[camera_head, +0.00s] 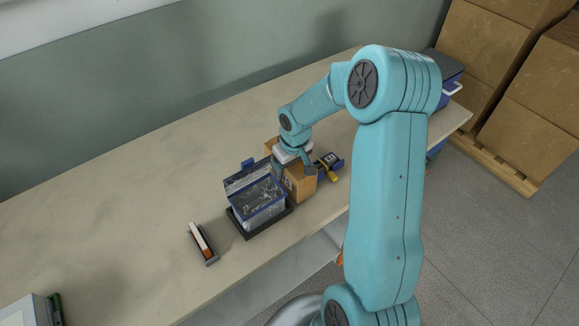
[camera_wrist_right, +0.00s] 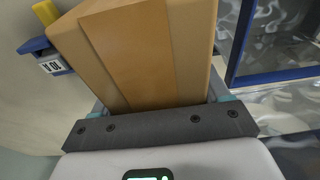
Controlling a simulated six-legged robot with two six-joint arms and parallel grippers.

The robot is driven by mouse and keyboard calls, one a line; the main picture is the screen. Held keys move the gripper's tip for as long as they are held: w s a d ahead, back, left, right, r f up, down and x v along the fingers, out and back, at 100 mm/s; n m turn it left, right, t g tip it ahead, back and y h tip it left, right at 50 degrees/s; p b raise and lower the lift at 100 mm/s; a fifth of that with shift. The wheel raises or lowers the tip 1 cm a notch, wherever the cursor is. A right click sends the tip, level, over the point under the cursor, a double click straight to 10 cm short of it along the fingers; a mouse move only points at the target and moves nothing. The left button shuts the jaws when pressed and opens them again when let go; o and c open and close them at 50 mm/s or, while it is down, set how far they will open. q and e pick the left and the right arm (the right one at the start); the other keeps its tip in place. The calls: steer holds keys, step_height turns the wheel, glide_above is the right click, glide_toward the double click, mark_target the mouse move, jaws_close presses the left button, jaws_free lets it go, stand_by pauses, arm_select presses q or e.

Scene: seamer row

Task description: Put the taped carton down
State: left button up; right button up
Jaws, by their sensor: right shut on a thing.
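The taped carton (camera_head: 301,184) is a brown box with a lengthwise tape strip. It is in the middle of the table in the head view, just right of a clear bin. My right gripper (camera_head: 291,160) is shut on it from above. In the right wrist view the carton (camera_wrist_right: 150,50) fills the space in front of the gripper's dark bar, with a teal finger on either side. I cannot tell whether the carton's underside touches the table. My left gripper is not in view.
A clear bin with blue rims (camera_head: 258,203) stands close left of the carton. A blue, black and yellow item (camera_head: 328,164) lies close right. A small grey holder (camera_head: 203,246) is nearer the front. The table's left and back areas are mostly clear.

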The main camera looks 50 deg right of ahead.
steer(key=shift+f, duration=0.45)
steer(key=shift+f, duration=0.1)
steer(key=o, duration=1.1)
